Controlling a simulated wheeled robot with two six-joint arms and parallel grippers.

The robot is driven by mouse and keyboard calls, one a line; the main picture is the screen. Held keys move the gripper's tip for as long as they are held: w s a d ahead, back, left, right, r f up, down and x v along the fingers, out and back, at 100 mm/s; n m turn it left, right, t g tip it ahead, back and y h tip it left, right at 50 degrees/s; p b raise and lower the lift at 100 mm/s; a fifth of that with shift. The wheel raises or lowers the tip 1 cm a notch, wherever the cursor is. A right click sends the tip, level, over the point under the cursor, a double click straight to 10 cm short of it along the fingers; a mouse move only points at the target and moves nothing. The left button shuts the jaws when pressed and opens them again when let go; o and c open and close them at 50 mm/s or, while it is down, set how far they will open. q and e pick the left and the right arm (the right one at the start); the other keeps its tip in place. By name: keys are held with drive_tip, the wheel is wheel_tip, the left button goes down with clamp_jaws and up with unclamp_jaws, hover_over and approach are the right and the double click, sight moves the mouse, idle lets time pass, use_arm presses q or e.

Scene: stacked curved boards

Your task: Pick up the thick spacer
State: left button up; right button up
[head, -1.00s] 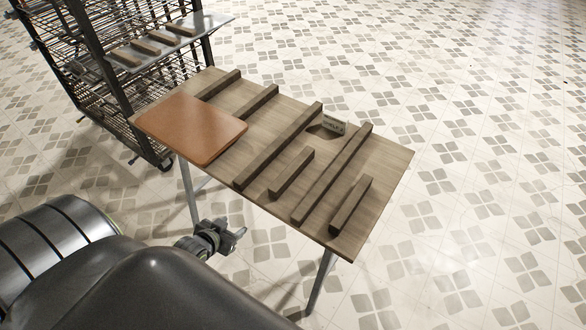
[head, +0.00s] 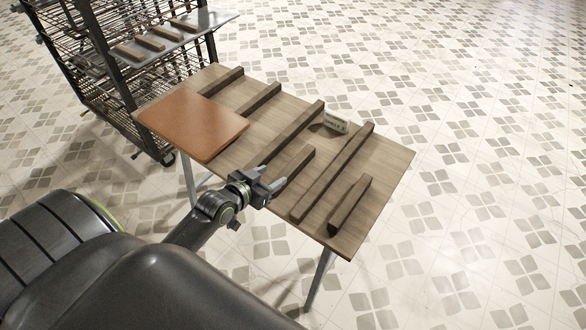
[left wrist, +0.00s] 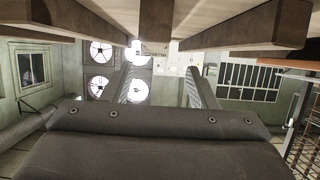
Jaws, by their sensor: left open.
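Several dark wooden bars lie on a wooden table (head: 385,170), long and short. I cannot tell for sure which is the thick spacer; the short bars, one in the middle (head: 293,170) and one at the right (head: 350,204), are candidates. My left gripper (head: 272,178) is open and empty at the table's near edge, close to the near end of the short middle bar. In the left wrist view, its two fingers (left wrist: 162,88) stand apart with nothing between them, and a bar end (left wrist: 156,18) shows at the top, roughly centred between them. My right gripper is not in view.
An orange-brown board (head: 192,123) lies on the table's left part. A black wire rack (head: 110,70) with a shelf of bars stands behind left. Neighbouring long bars flank the short middle bar.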

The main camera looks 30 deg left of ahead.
sight(292, 166)
use_arm(q)
drive_tip(key=x, duration=0.7)
drive_tip(key=shift+d+p, duration=0.35)
drive_tip(key=shift+w+f, duration=0.2)
drive_tip(key=shift+w, duration=0.4)
drive_tip(key=shift+c, duration=0.2)
drive_tip(key=c, duration=1.1)
